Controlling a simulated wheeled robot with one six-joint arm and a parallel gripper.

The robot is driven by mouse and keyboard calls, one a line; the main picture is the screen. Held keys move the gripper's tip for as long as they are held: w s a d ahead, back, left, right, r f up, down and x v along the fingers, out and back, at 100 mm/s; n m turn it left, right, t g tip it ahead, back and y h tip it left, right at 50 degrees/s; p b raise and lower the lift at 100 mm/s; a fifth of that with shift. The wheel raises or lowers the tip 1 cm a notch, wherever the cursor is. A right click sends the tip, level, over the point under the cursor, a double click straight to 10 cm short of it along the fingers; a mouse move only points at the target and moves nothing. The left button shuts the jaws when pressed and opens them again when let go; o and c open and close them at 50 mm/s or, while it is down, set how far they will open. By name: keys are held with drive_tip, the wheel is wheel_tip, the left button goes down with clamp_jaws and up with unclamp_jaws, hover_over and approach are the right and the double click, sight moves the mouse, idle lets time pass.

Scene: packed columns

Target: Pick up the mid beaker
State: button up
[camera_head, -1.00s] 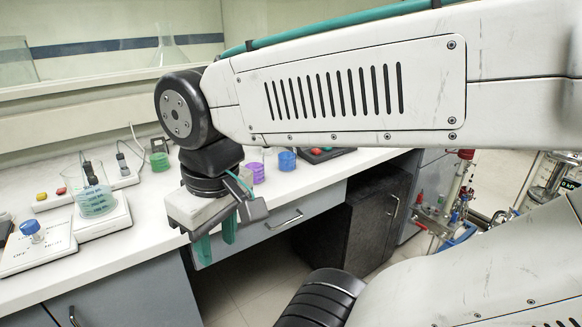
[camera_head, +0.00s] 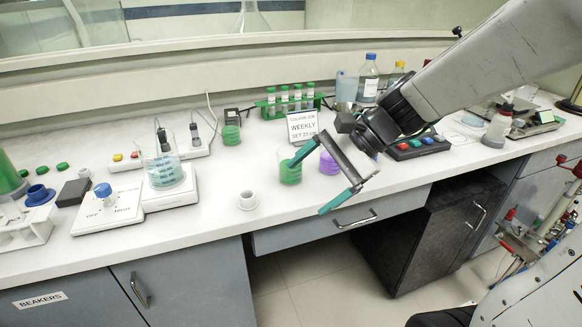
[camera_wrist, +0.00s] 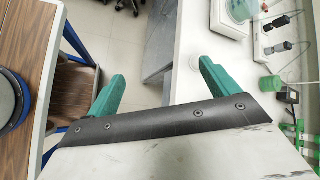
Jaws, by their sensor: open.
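A row of small beakers stands along the bench in the head view: a green beaker (camera_head: 289,172), a purple beaker (camera_head: 328,163), and a blue one mostly hidden behind my gripper. The purple one is in the middle of this row; no label marks it as the mid beaker. My gripper (camera_head: 305,188) is open and empty, its teal fingers spread. In the picture one finger overlaps the green beaker and the other extends over the bench front edge. In the wrist view my gripper (camera_wrist: 158,78) shows nothing between its fingers.
A larger glass beaker with blue liquid (camera_head: 164,172) stands on a white hotplate at left. Another green beaker (camera_head: 231,135), a tube rack (camera_head: 290,101), a sign (camera_head: 302,127) and a small white cup (camera_head: 247,201) are nearby. Clear bench lies around the cup.

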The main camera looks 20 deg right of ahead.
drive_tip(key=w+d+f+m+t+y, duration=0.2)
drive_tip(key=w+d+f+m+t, duration=0.15)
drive_tip(key=w+m, duration=0.5)
drive_tip(key=m+t+h, duration=0.1)
drive_tip(key=m+t, duration=0.3)
drive_tip(key=m, duration=0.2)
approach(290, 159)
drive_tip(key=w+d+f, duration=0.1)
drive_tip(key=w+d, duration=0.1)
drive_tip(key=shift+m+h, duration=0.25)
drive_tip(key=shift+h, duration=0.05)
drive_tip(key=x, duration=0.6)
drive_tip(key=shift+s+f, duration=0.1)
drive_tip(key=shift+s, duration=0.05)
drive_tip(key=x, duration=0.5)
drive_tip(key=shift+w+a+f, duration=0.1)
drive_tip(key=shift+w+a, duration=0.1)
drive_tip(key=shift+w, duration=0.15)
drive_tip(key=c, duration=1.2)
